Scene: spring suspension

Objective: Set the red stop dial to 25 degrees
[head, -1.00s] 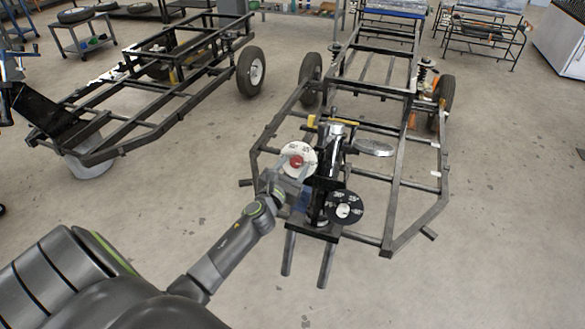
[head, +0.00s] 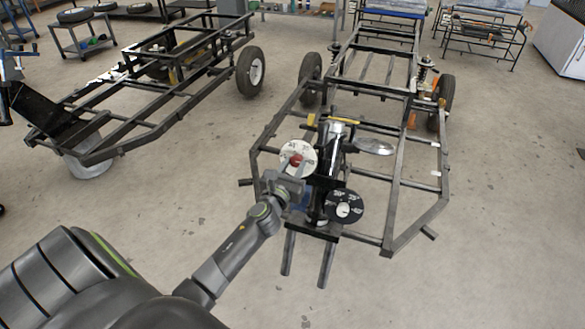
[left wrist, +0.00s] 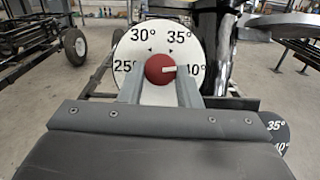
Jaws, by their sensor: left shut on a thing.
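The red stop dial is a round red knob (left wrist: 160,69) at the middle of a white disc (left wrist: 150,40) marked 25°, 30°, 35° and 40°. In the left wrist view its white pointer line points right, toward the 40° mark. The 25° mark is at the left. The red knob (head: 297,160) and white disc (head: 289,150) also show in the head view. My left gripper (left wrist: 159,84) is shut on the red knob, one finger on each side. It also shows in the head view (head: 291,176). My right gripper is not in view.
A black dial disc (head: 354,207) with degree marks sits to the lower right on the same black post. A kart frame (head: 396,190) stands around the post. A second frame (head: 110,140) stands at the left. The floor in front is clear.

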